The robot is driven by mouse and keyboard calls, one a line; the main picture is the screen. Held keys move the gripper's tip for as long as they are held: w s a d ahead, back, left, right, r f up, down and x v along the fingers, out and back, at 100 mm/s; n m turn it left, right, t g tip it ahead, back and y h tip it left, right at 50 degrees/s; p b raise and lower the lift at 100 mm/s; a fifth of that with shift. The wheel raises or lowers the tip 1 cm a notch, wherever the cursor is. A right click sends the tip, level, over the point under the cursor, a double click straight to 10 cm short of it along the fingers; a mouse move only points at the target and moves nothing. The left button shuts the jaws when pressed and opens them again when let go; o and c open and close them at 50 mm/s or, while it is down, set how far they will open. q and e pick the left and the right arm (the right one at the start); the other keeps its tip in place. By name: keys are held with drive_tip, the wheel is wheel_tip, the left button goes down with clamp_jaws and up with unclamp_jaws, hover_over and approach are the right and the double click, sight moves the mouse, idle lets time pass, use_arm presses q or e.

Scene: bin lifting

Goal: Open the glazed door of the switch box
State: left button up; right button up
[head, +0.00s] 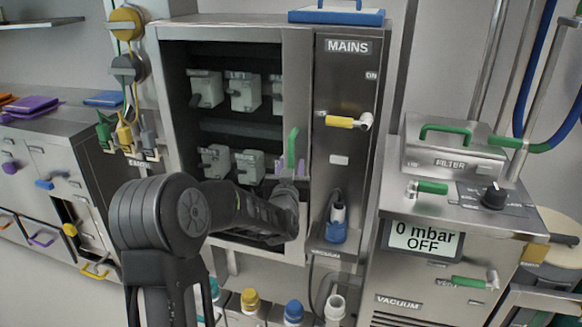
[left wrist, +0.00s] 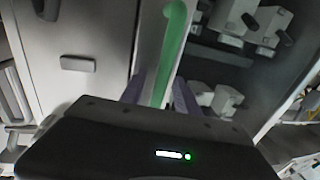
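The switch box (head: 240,32) is a steel cabinet, with several grey switches showing behind the glazed door (head: 298,80). The door looks shut. Its upright green handle (head: 293,145) is on the door's right-hand frame and also shows in the left wrist view (left wrist: 174,35). My left gripper (head: 291,167) is at the handle's lower part, with one finger on each side of it. The fingers look apart from the handle, with narrow gaps, in the left wrist view (left wrist: 158,92). My left forearm hides the lower part of the door. My right gripper is not in view.
The MAINS panel (head: 346,80) with a yellow lever (head: 340,121) adjoins the door on the right. A blue-holstered plug (head: 337,225) hangs below it. The vacuum unit (head: 430,285) stands further right. Several coloured-cap bottles (head: 250,300) stand under the box.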

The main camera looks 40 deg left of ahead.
use_arm(q)
drive_tip(key=shift+c, duration=0.6)
clamp_jaws()
idle(0.8)
